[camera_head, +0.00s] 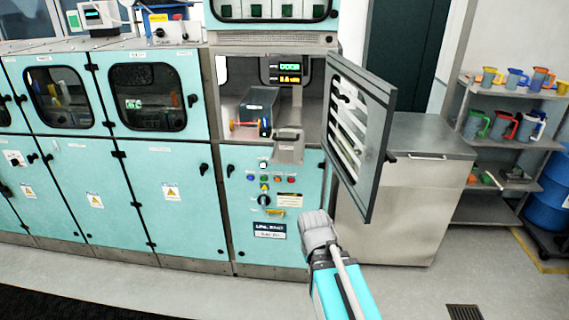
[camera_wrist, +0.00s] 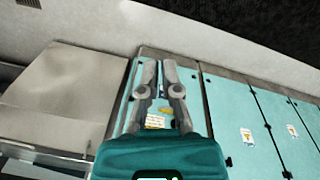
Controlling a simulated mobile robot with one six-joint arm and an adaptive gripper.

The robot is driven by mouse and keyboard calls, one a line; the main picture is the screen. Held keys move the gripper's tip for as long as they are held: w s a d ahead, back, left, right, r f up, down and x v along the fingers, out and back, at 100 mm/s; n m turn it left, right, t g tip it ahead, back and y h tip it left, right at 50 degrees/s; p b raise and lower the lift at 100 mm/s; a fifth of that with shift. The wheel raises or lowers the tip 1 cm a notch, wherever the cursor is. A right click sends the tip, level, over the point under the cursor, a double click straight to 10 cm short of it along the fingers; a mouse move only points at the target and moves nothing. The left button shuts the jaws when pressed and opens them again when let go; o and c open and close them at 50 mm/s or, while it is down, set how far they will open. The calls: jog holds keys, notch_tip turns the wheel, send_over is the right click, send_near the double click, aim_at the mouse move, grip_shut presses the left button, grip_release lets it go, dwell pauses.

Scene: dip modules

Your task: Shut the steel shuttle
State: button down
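The steel shuttle (camera_head: 288,152) appears to be the grey metal piece with a handle that juts out of the lit bay of the teal cabinet, above the button panel. It seems pulled outward over the bay's front edge. My gripper (camera_head: 316,222) is in front of the cabinet, lower and to the right of the shuttle, and apart from it. In the wrist view my gripper (camera_wrist: 161,64) has its two fingers close together with a thin gap and nothing between them. Whether it counts as open or shut is unclear. The shuttle cannot be made out in the wrist view.
The bay's slatted door (camera_head: 362,130) stands swung open to the right. A dark box (camera_head: 260,105) with red and orange parts sits inside the bay. A steel counter (camera_head: 425,150) and a shelf of jugs (camera_head: 505,130) stand right. The floor in front is clear.

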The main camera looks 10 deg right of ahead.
jog(key=w+d+r+n+t+h+b, duration=0.1)
jog(key=w+d+n+t+h+b, duration=0.2)
jog(key=w+n, duration=0.45)
jog(key=w+d+r+n+t+h+b, duration=0.1)
jog(key=w+d+n+t+h+b, duration=0.25)
jog(key=w, duration=0.65)
jog(key=w+a+r+n+t+y+b, duration=0.1)
jog(key=w+a+n+t, duration=0.4)
jog(key=n, duration=0.5)
jog(key=w+a+r+n+t+y+b, duration=0.1)
jog(key=w+a+r+n+t+b, duration=0.2)
jog(key=w+a+n, duration=0.4)
jog(key=r+n+t, duration=0.1)
jog(key=n+t, duration=0.1)
jog(key=n, duration=0.2)
jog(key=shift+w+r, duration=0.2)
jog(key=shift+r, duration=0.05)
jog(key=shift+a+t+y, duration=0.1)
jog(key=shift+t+y, duration=0.15)
jog(key=x, duration=1.4)
